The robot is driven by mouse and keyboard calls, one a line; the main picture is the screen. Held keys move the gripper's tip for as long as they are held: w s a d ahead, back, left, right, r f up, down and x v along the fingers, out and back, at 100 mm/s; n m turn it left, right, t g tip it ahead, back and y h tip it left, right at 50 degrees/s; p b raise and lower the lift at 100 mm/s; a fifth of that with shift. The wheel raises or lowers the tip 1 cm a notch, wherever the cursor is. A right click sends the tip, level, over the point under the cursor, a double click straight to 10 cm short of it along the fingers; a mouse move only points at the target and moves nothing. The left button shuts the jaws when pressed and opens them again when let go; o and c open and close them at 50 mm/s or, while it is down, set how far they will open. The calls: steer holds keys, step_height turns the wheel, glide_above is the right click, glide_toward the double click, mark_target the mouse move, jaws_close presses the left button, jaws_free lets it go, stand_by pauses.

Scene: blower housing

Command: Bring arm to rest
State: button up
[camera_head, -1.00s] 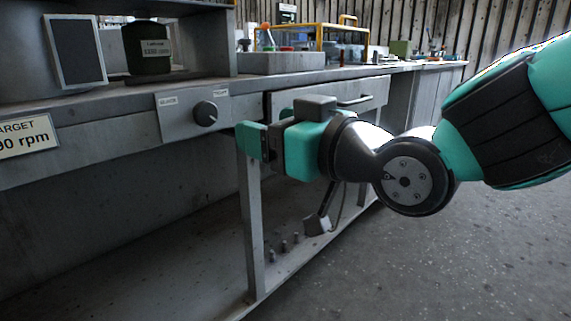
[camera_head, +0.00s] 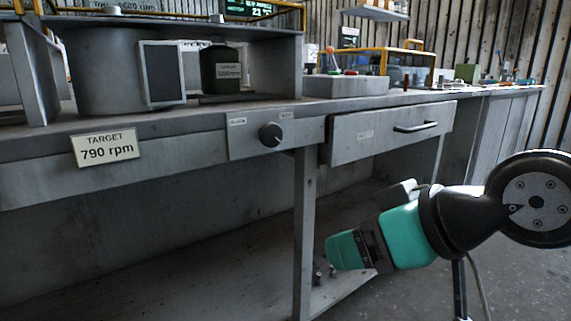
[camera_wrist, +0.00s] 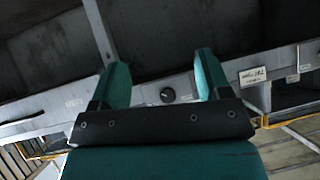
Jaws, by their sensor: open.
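My gripper (camera_head: 345,250) is low in front of the bench, below the drawer and right of a bench leg in the head view. It points left. In the wrist view my gripper (camera_wrist: 160,80) shows two teal fingers spread apart with nothing between them. The dark round knob (camera_head: 270,134) on the bench front is up and left of my gripper. The knob also shows in the wrist view (camera_wrist: 167,94), beyond the gap between the fingers.
A sign (camera_head: 105,150) reads "TARGET 790 rpm". A grey housing (camera_head: 105,70) and a dark green cylinder (camera_head: 221,70) stand on the bench. Floor (camera_head: 400,300) is open at the lower right.

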steer(key=s+d+f+g+h+p, duration=0.2)
steer(key=s+d+f+g+h, duration=0.15)
steer(key=s+g, duration=0.5)
step_height(320, 180, up, 38)
steer(key=s+t+p, duration=0.1)
steer(key=p, duration=3.6)
steer(key=shift+s+d, duration=0.2)
steer(key=shift+d, duration=0.2)
steer(key=shift+y, duration=0.25)
